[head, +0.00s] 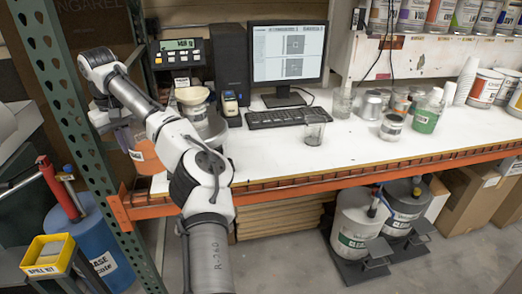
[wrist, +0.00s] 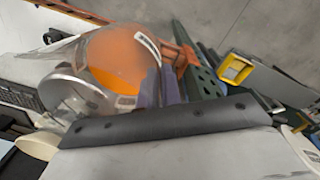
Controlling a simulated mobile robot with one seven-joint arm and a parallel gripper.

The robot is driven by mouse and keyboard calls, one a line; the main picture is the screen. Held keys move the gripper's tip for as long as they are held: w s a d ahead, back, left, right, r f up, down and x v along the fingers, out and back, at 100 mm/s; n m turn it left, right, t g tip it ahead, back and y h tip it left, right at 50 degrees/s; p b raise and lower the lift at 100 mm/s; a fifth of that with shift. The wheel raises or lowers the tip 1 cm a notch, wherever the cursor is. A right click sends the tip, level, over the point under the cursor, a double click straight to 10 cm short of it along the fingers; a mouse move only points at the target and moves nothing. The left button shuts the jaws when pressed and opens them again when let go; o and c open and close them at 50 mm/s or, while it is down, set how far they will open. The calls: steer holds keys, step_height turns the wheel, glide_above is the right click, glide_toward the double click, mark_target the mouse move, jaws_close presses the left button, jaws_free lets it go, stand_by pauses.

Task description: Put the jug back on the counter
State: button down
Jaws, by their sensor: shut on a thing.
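A clear-walled jug shows in the wrist view (wrist: 62,55), close to the camera and tilted in the picture. A large orange area with a pale label strip shows in or through it; I cannot tell which. My gripper (wrist: 160,88) is shut on the jug, its fingers at the orange side. In the head view an orange, labelled body (head: 147,156) shows beside my gripper at the counter's left end, partly hidden by my arm. The white counter (head: 270,160) has an orange front beam. Whether the jug touches the counter is hidden.
A green rack post (head: 75,130) stands close to my gripper. A blue drum (head: 95,240) stands below left.

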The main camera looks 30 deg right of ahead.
steer(key=s+f+m, duration=0.1)
steer(key=s+f, duration=0.6)
steer(key=f, duration=0.9)
steer(key=s+f+m, duration=0.1)
steer(key=s+f, duration=0.6)
steer(key=f, duration=1)
steer(key=s+f+m, duration=0.1)
steer(key=s+f, duration=0.6)
steer(key=f, duration=0.9)
steer(key=shift+s+a+f, duration=0.35)
steer(key=shift+a+f, duration=0.05)
